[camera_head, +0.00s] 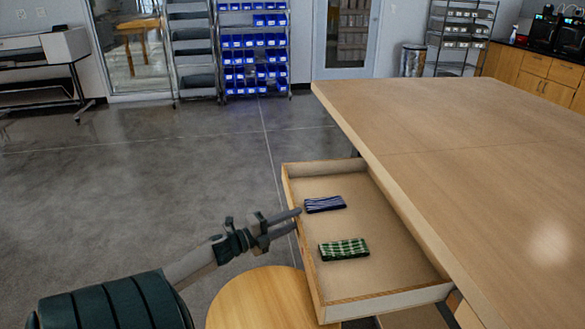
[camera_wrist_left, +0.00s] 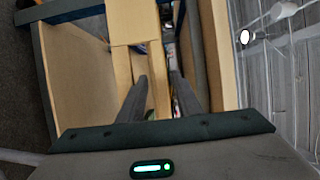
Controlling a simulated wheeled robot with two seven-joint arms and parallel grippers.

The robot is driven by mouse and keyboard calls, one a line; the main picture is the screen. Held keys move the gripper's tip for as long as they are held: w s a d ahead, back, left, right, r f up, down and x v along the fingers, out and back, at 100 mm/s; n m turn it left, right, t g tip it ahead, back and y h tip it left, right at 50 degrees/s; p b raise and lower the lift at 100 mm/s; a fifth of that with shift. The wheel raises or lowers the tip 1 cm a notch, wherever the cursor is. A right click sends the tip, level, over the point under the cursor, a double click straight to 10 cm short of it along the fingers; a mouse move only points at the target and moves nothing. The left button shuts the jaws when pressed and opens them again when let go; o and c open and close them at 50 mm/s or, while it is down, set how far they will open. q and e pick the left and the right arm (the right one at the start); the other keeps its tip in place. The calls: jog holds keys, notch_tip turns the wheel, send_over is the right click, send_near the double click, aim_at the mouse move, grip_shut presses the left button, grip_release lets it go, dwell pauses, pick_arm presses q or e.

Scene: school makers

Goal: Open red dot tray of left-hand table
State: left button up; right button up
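A wooden tray (camera_head: 380,284) is pulled out from under the large wooden table (camera_head: 450,130) on the right. A blue striped cloth (camera_head: 325,204) and a green checked cloth (camera_head: 343,249) lie apart inside it. No red dot shows on it; its outer front face is mostly hidden from the head view. My left gripper (camera_head: 297,220) is at the tray's left rim, its fingers apart and pointing right. In the left wrist view the fingers (camera_wrist_left: 159,80) also stand apart, with wooden panels beyond them. I cannot tell whether they touch the tray. My right gripper is out of view.
A round wooden stool top (camera_head: 262,301) stands below the tray and my left arm. Open grey floor (camera_head: 160,170) lies to the left. Shelves with blue bins (camera_head: 255,60) and a door (camera_head: 347,38) are at the back wall.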

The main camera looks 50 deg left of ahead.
pick_arm(q)
jog(key=shift+s, duration=0.1)
jog(key=s+a, duration=0.2)
jog(key=s, duration=1.5)
jog(key=shift+a, duration=0.2)
jog(key=shift+s, duration=0.15)
